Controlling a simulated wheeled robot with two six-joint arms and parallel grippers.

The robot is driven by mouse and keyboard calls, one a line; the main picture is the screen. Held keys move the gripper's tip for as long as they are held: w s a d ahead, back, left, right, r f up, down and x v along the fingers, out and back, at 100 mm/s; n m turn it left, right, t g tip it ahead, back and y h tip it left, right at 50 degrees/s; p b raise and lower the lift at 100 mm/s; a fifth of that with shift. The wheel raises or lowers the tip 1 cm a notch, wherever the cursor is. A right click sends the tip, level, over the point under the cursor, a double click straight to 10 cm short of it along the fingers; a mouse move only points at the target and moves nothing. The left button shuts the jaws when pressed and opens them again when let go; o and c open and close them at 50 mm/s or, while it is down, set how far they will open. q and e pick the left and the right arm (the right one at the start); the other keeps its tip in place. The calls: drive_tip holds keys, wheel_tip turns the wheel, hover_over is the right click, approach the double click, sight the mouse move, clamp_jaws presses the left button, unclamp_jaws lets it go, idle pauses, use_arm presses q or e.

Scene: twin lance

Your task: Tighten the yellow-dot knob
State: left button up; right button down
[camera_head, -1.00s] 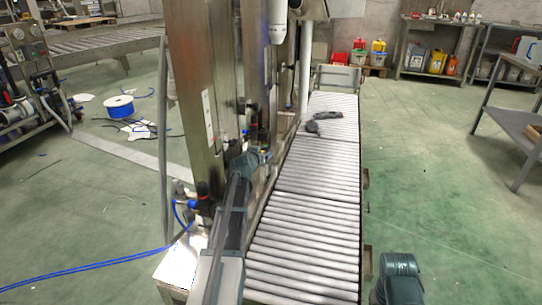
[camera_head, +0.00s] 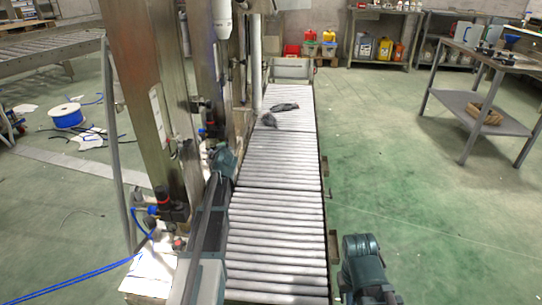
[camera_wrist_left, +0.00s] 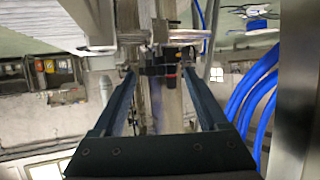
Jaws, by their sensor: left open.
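No yellow dot can be made out, so I cannot tell which knob is the yellow-dot one. On the steel machine frame (camera_head: 140,90), a black regulator with a red top (camera_head: 165,197) and blue fittings faces me. A second dark fitting (camera_head: 210,131) sits farther back, near the end of my left arm. In the left wrist view my left gripper (camera_wrist_left: 159,72) is open. My left fingertips are not clear in the head view. My right gripper is not seen.
A roller conveyor (camera_head: 277,205) runs away beside the frame, with a dark tool (camera_head: 270,120) lying on it. Blue hoses (camera_wrist_left: 250,105) hang right of my left gripper. A workbench (camera_head: 485,60) stands at the right. The green floor (camera_head: 385,150) between is clear.

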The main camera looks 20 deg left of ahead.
use_arm(q)
drive_tip(key=s+d+r+g+p, duration=0.2)
drive_tip(key=s+d+r+p, duration=0.2)
drive_tip(key=d+p, duration=0.2)
drive_tip(key=s+d+r+g+p, duration=0.3)
drive_tip(key=d+p, duration=0.4)
drive_tip(key=d, duration=0.4)
drive_tip(key=s+d+r+g+p, duration=0.2)
drive_tip(key=s+d+r+p, duration=0.3)
drive_tip(key=s+d+p, duration=0.2)
drive_tip(key=shift+s+d+r+n+g+y, duration=0.2)
drive_tip(key=shift+d+r+n+g+y, duration=0.15)
drive_tip(key=shift+d, duration=0.35)
